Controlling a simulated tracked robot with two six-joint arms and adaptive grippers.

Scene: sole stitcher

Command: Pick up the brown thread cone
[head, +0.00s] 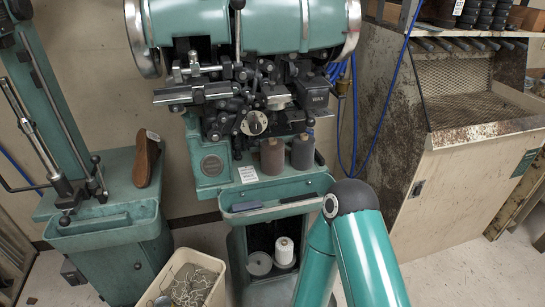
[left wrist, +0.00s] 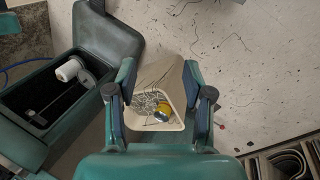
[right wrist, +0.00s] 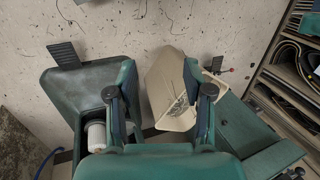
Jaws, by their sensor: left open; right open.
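The brown thread cone (head: 272,157) stands upright on the green stitching machine's ledge in the head view, left of a dark grey cone (head: 303,151). I do not see the brown cone in either wrist view. My left gripper (left wrist: 159,66) is open and empty in the left wrist view, with the waste bin beyond its fingers. My right gripper (right wrist: 158,68) is open and empty in the right wrist view, with the bin and floor beyond. Neither gripper shows in the head view; one of my green arms stands at the lower right there.
A white thread cone (head: 284,252) stands in the machine's lower compartment. The cream bin (head: 153,292) holds thread scraps and, in the left wrist view, a yellow can (left wrist: 162,111). A worn cabinet (head: 465,165) is at right.

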